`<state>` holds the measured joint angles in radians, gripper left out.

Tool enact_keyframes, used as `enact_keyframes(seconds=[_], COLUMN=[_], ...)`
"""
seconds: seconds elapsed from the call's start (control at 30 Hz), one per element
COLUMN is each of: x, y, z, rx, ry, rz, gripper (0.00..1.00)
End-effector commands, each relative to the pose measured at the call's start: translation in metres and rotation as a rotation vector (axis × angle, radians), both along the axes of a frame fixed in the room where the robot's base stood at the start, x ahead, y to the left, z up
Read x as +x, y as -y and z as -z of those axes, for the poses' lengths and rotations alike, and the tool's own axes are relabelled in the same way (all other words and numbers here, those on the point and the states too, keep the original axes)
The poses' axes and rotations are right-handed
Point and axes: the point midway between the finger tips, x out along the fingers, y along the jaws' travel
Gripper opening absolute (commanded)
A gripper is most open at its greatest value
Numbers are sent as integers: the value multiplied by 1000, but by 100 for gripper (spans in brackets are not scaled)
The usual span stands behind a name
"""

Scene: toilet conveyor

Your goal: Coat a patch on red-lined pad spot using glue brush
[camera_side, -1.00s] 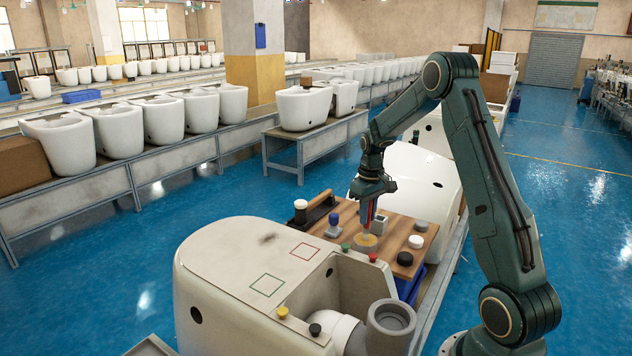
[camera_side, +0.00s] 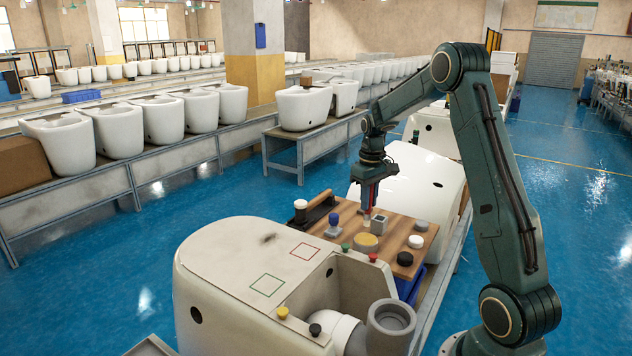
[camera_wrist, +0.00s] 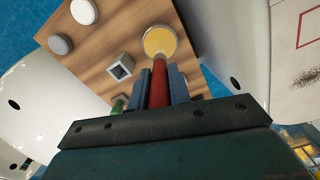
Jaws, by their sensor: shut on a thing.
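My gripper (camera_side: 368,190) is shut on the glue brush, whose red handle (camera_wrist: 158,88) shows between the blue fingers in the wrist view. The brush points down, and its pale tip (camera_side: 366,216) is above the wooden board. The round yellow-topped glue pot (camera_side: 367,243) stands on the board, below the tip in the side view; it also shows in the wrist view (camera_wrist: 160,38). Whether glue is on the bristles is too small to tell. The red-lined pad spot (camera_side: 305,251) is on the top of the white toilet, left of the board, and looks bare.
A green-lined square (camera_side: 267,285) and dark speckles (camera_side: 267,238) are on the same white top. The wooden board (camera_side: 391,241) holds a grey square holder (camera_side: 380,224), a blue-knobbed stamp (camera_side: 333,225) and several round caps. Coloured knobs stand along the toilet's edge.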

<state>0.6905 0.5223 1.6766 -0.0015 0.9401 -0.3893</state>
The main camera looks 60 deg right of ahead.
Motion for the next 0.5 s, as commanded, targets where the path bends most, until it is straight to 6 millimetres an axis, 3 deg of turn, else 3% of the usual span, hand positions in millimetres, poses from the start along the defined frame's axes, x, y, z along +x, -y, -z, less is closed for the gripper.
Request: enact_keyframes(seconds=[0.5], x=[0], y=[0], z=[-24], rx=[0], ry=[1], rz=[0], gripper=[0])
